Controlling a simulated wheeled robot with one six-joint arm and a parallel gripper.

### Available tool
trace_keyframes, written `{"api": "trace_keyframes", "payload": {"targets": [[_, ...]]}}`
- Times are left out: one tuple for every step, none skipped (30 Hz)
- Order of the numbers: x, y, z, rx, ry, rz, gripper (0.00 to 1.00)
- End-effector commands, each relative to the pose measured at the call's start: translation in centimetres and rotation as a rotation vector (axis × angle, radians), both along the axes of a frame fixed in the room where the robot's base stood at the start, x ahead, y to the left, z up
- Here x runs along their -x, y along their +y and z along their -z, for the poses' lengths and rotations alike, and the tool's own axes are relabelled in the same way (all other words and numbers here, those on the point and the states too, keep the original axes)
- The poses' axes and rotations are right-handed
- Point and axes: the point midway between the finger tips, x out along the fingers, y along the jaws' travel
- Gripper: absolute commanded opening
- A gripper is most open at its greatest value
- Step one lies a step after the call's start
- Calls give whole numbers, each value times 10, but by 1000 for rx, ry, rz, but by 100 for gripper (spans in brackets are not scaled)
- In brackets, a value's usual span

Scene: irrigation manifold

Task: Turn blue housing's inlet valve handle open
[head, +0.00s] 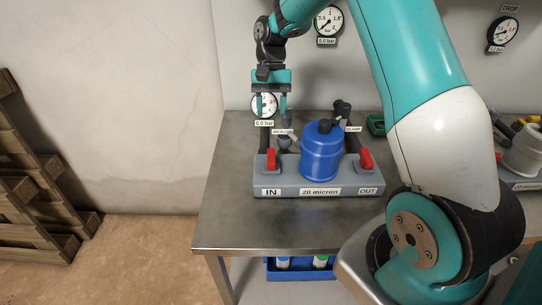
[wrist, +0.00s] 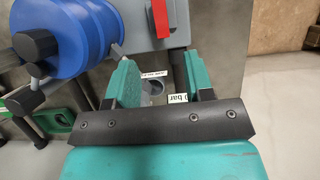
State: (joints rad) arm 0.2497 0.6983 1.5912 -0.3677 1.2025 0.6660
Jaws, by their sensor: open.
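The blue housing (head: 321,155) stands upright on a grey manifold block (head: 316,177) on the bench. The red inlet handle (head: 271,159) is at the block's left end, above the "IN" label, and points upward. My gripper (head: 272,106) is open and empty, pointing down above the inlet handle and apart from it. In the wrist view, the red handle (wrist: 160,18) is at the top edge, partly cut off, beyond the open jaws (wrist: 162,84). The blue housing (wrist: 75,30) shows at the upper left there.
A red outlet handle (head: 366,159) stands right of the housing. A gauge (head: 264,104) sits behind my fingers, with pipes rising behind the block. A second manifold (head: 523,160) is at far right. The bench front (head: 290,228) is clear. Wooden pallets (head: 30,200) lean at left.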

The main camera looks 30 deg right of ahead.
Motion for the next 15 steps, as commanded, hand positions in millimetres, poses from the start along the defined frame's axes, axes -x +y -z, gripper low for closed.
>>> {"api": "trace_keyframes", "payload": {"targets": [[5,4,12,-1,4,-3,48],[7,5,18,0,5,-2,48],[10,7,27,0,5,-2,48],[13,9,33,0,6,-3,48],[15,10,39,0,5,-2,48],[17,12,48,0,5,-2,48],[20,14,54,-1,4,-4,48],[22,15,60,0,5,-4,48],[24,17,68,0,4,-3,48],[26,18,73,-1,4,-3,48],[28,20,78,0,3,-4,48],[30,21,84,0,3,-4,48],[32,22,89,0,3,-4,48],[33,23,93,0,3,-4,48],[34,24,98,0,1,-4,48]]}}
